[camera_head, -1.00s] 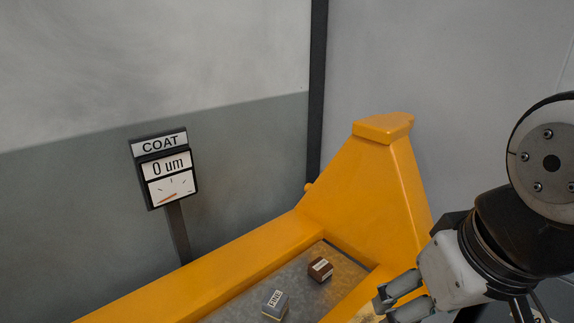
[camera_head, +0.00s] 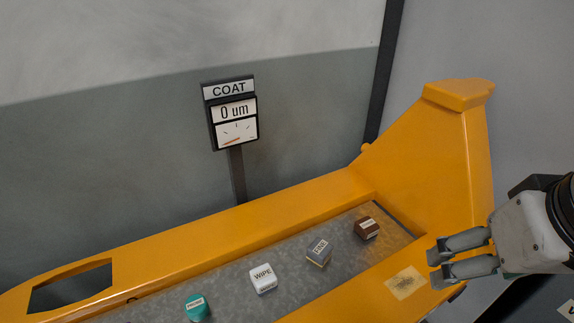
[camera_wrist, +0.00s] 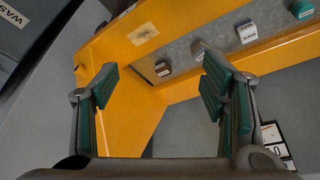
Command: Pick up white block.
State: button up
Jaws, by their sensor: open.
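The white block (camera_head: 263,278), labelled WIPE, sits on the grey metal bed of the yellow fork frame. In the wrist view a white block (camera_wrist: 247,33) shows at the upper right, beyond the finger on the right. My gripper (camera_head: 436,268) is at the right in the head view, well apart from the white block, near the frame's yellow right end. In the wrist view my gripper (camera_wrist: 155,90) has its two green-padded fingers spread wide with nothing between them.
A grey block (camera_head: 319,252) and a brown block (camera_head: 367,228) stand right of the white block; a teal block (camera_head: 197,307) stands left. The yellow frame (camera_head: 240,220) edges the bed. A COAT gauge (camera_head: 232,115) reading 0 um stands behind.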

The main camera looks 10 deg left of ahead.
aim_at(264, 279)
jog(key=l, duration=0.25)
jog(key=l+u, duration=0.1)
jog(key=u, duration=0.25)
jog(key=i+l+u, duration=0.1)
jog(key=u, duration=0.25)
jog(key=l+u, duration=0.15)
jog(key=u, duration=0.8)
